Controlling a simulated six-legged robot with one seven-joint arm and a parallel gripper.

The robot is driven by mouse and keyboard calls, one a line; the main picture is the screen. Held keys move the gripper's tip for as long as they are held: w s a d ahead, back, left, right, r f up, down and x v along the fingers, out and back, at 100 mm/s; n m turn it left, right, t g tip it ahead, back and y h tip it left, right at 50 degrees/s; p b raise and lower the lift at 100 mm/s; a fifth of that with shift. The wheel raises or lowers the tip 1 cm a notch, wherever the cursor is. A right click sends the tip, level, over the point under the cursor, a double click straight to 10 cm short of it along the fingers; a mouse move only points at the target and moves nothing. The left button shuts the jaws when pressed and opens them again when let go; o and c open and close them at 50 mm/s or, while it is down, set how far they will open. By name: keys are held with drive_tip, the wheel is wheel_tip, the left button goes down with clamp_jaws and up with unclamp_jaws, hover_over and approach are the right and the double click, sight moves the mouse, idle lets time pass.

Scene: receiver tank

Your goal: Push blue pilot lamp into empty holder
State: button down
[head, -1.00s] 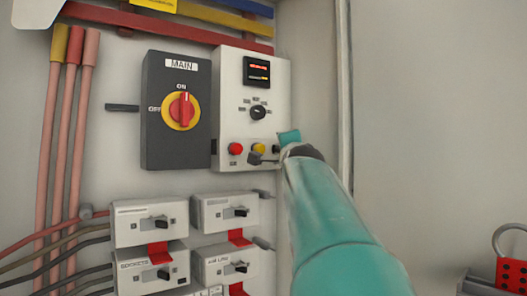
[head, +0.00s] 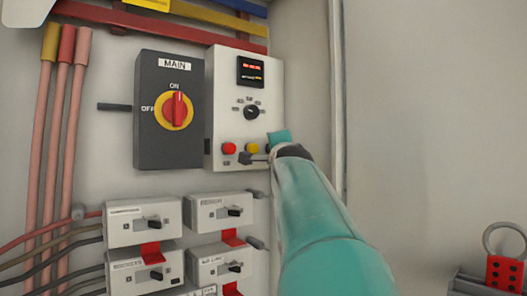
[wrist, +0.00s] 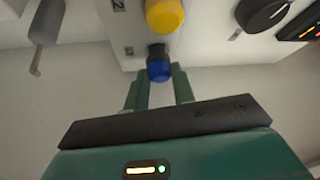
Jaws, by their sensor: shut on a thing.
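The blue pilot lamp (wrist: 159,69) is between the two green fingers of my gripper (wrist: 160,80) in the wrist view. My gripper is shut on it. A dark collar (wrist: 157,50) shows directly behind the lamp, against the white panel face. I cannot tell whether it belongs to the lamp or the holder, or how deep the lamp sits. In the head view my gripper (head: 268,147) is at the lower right of the white control panel (head: 226,110), right of the yellow lamp (head: 252,148). My gripper hides the blue lamp and most of the holder there.
The red lamp (head: 229,148) is left of the yellow one. A selector knob (head: 251,112) and lit display (head: 251,72) are above. The black MAIN switch box (head: 168,110) stands left, breakers (head: 220,212) below. A red padlock (head: 503,270) lies at lower right. The right wall is bare.

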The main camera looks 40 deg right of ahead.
drive_tip(key=shift+w+d, duration=0.1)
drive_tip(key=shift+w, duration=0.45)
drive_tip(key=c, duration=1.1)
unclamp_jaws()
drive_tip(key=shift+w, duration=0.1)
